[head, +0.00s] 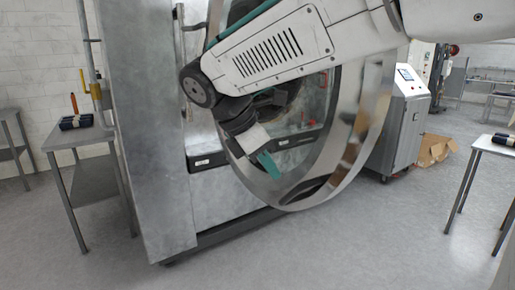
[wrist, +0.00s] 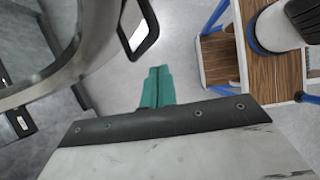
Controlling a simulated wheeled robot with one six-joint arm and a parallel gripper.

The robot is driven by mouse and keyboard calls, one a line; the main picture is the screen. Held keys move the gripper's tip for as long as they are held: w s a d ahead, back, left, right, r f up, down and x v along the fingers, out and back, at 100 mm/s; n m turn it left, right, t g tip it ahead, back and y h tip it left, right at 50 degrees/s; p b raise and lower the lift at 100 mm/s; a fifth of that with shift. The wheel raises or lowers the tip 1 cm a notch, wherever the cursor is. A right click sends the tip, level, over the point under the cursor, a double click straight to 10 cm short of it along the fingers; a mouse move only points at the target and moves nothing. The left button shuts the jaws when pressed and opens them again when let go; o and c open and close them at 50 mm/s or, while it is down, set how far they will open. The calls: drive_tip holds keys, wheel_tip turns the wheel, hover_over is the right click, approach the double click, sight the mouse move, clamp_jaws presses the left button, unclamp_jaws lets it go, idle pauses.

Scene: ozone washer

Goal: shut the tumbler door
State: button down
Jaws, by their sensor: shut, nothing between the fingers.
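The tumbler door (head: 362,130) is a large round metal ring with a glassy middle. It stands open, swung out from the grey washer body (head: 150,130). Part of it is hidden behind my arm. My gripper (head: 268,165), with teal fingers, is shut and empty, and overlaps the door's lower left in the head view. In the wrist view the door's rim (wrist: 70,60) curves across the upper left, with a dark-edged loop handle (wrist: 140,32) on it. My gripper (wrist: 157,88) points past the handle, with floor visible between them; I see no contact.
A grey control cabinet (head: 405,120) stands behind the door at right. Small tables stand at left (head: 75,142) and right (head: 497,148), each with dark rolled items. Cardboard (head: 435,150) lies on the floor at right. The floor in front is clear.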

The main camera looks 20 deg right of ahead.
drive_tip(key=shift+d+f, duration=0.85)
drive_tip(key=shift+d, duration=0.3)
drive_tip(key=shift+d+f, duration=0.8)
drive_tip(key=shift+d, duration=0.3)
